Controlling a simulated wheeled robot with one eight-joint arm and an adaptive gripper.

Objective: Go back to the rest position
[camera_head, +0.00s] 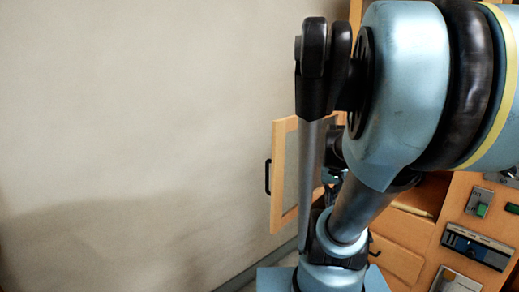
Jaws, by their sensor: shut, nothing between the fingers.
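My pale blue and dark grey arm fills the right half of the head view, folded with a thick upper joint and a slim grey link. What looks like my gripper (329,192) shows as a small dark part behind the links, beside an open cabinet door (282,185). It is mostly hidden; it is shut and empty. I cannot tell whether it touches the door.
The door has a wooden frame, a pale panel and a black handle (267,177). A wooden cabinet front (454,222) stands at the right, with a green switch (482,210) and a dark-faced panel (475,248). A bare beige wall (130,120) fills the left.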

